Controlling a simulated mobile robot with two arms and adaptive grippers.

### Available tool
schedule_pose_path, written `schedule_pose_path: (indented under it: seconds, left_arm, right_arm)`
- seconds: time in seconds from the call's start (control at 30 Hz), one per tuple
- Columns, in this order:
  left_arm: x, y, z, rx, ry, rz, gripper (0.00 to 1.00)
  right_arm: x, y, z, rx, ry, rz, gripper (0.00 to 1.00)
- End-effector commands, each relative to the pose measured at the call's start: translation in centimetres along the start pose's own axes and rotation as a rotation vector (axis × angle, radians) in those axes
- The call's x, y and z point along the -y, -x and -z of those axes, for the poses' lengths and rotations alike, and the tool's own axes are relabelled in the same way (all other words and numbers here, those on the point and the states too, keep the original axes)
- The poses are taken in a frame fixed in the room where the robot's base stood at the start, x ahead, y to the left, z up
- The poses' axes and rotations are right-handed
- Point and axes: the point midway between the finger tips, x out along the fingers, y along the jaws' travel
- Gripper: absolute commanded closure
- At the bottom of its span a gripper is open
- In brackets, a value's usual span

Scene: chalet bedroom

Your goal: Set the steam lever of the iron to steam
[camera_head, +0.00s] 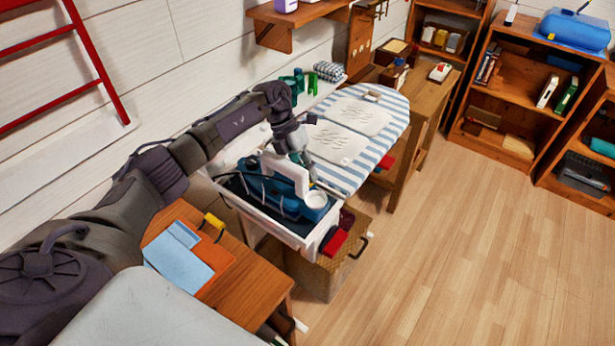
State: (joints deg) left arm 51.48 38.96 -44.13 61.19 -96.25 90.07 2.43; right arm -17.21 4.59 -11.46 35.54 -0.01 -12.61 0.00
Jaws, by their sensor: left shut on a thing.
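The iron (309,198) is blue with a white handle. It rests in a white-rimmed tray (290,236) with a dark bed at the near end of the ironing board (344,172). My left arm reaches in from the left over the tray. My left gripper (303,160) points down at the top of the iron, by its white handle, and is shut on part of the iron. The steam lever is too small and too covered by the gripper for me to tell its setting. My right gripper is out of view.
A wooden table (250,284) with blue and orange folders stands at the near left. A wicker basket (325,276) is below the tray. A wall shelf (300,20) hangs above the board. Bookcases (510,85) stand at the back right. The wood floor (450,250) at right is clear.

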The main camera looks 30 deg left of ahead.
Motion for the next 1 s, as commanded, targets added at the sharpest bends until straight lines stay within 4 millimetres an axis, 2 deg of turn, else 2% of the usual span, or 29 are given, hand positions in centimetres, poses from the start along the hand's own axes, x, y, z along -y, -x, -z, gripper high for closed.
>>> schedule_pose_path:
  seconds: [0.03, 0.1, 0.43, 0.47, 0.6, 0.87, 1.0]
  left_arm:
    - [-0.5, -0.4, -0.1, 0.003, 0.002, 0.017, 1.00]
    - [-0.4, -0.2, -0.1, 0.003, 0.001, 0.037, 1.00]
    - [-0.2, 0.1, 0.0, 0.002, 0.000, 0.048, 1.00]
    - [-0.2, 0.1, 0.0, 0.002, 0.000, 0.048, 0.76]
    - [-0.2, 0.1, 0.0, 0.002, 0.000, 0.048, 0.54]
    - [-0.2, 0.1, 0.0, 0.002, 0.000, 0.048, 0.54]
    - [-0.2, 0.9, -0.1, 0.004, 0.000, 0.048, 0.54]
  right_arm:
    - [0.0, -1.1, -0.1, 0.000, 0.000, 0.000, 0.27]
    - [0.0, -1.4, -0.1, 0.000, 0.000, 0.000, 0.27]
    - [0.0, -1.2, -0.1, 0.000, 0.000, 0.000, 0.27]
    - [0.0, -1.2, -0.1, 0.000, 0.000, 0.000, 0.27]
    - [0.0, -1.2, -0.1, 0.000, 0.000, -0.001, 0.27]
    - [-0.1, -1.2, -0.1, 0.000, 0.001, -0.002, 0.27]
    - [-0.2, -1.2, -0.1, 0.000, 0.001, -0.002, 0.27]
